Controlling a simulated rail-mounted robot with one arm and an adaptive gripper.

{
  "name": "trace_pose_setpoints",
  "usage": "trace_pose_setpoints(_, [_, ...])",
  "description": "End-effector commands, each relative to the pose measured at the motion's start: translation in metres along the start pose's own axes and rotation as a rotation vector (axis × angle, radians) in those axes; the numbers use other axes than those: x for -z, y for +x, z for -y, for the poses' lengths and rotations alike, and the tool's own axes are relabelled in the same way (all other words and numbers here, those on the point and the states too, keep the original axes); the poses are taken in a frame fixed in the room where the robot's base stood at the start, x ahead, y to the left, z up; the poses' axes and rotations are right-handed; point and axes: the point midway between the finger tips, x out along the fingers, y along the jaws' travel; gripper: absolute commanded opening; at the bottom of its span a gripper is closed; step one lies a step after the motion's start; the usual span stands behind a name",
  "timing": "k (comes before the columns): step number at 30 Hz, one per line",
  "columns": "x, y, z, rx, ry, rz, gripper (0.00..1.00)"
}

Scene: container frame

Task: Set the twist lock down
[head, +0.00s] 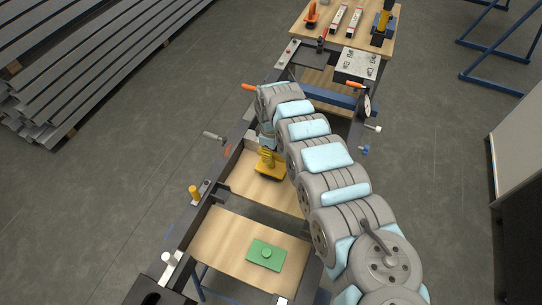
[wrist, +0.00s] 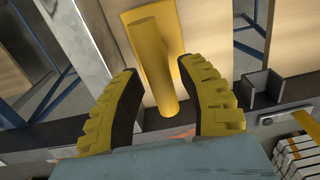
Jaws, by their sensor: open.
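The yellow twist lock (wrist: 153,55) is a cylinder on a flat yellow plate, and it shows in the wrist view between my fingers. Its plate lies against a pale wooden board. My gripper (wrist: 165,105) is open, with one ribbed yellow finger on each side of the cylinder and a visible gap to both. In the head view my gripper (head: 265,160) points down at the wooden board inside the frame, and a yellow plate (head: 270,176) shows just under it. My arm and fingers hide most of the twist lock there.
A green plate with a round knob (head: 266,254) lies on the nearer board. A yellow peg (head: 193,192) stands on the dark left rail (head: 180,235). Clamps with orange handles (head: 355,84) sit along the frame. A far table (head: 335,45) holds tools.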

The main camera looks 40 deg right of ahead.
Motion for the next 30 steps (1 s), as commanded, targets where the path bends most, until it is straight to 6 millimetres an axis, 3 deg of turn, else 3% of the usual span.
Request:
trace_pose_setpoints(3, [0.0, -0.021, -0.002, -0.006, -0.001, 0.001, 0.39])
trace_pose_setpoints(15, [-0.001, -0.071, -0.001, -0.002, 0.001, 0.001, 0.39])
trace_pose_setpoints(21, [0.0, -0.083, 0.0, -0.001, 0.0, 0.001, 0.39])
trace_pose_setpoints(30, [0.0, -0.085, 0.0, -0.001, 0.0, 0.0, 0.39])
